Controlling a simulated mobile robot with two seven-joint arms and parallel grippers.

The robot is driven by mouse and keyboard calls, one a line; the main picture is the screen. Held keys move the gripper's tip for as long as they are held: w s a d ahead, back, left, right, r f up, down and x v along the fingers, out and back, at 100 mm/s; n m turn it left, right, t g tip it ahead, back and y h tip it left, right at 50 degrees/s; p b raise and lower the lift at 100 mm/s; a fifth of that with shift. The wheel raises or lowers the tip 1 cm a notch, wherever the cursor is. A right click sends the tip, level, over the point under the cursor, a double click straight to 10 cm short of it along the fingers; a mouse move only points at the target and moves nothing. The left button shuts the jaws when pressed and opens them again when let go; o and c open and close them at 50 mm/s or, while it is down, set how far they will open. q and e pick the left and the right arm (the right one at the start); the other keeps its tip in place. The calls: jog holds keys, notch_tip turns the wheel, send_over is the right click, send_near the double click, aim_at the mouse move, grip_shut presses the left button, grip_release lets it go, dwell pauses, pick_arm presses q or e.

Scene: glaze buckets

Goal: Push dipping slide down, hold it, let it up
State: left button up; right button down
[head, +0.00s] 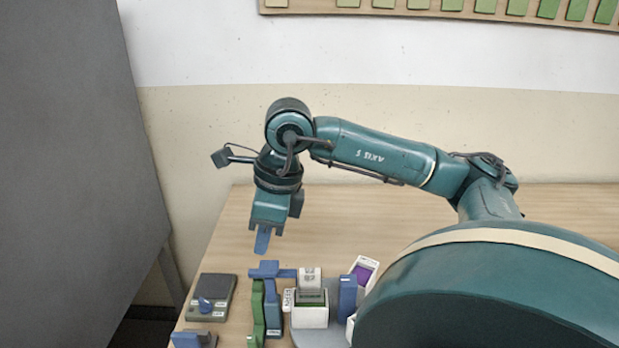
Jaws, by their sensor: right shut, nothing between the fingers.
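The dipping slide (272,300) is a blue upright with a flat blue top and a short arm reaching right. A white labelled piece (310,275) hangs at the arm's end, over a white bucket (310,316) with a dark green inside. My right gripper (262,242) points down with its blue fingers shut and empty. It is above the slide's blue top, with a small gap seen between them in the head view. The depth of that gap is hard to judge. My left gripper is not in view.
A dark grey device (222,290) with a blue knob sits left of the slide. A green upright (257,312) stands beside the slide. A blue post (347,296) and a white container with purple inside (363,273) stand to the right. The table behind is clear.

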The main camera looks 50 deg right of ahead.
aim_at(270, 267)
jog(key=shift+f, duration=0.15)
jog(key=shift+f+b, duration=1.7)
jog(key=shift+b, duration=0.1)
jog(key=shift+f+b, duration=2.55)
jog(key=shift+f, duration=0.15)
jog(key=shift+r, duration=0.1)
jog(key=shift+s, duration=0.1)
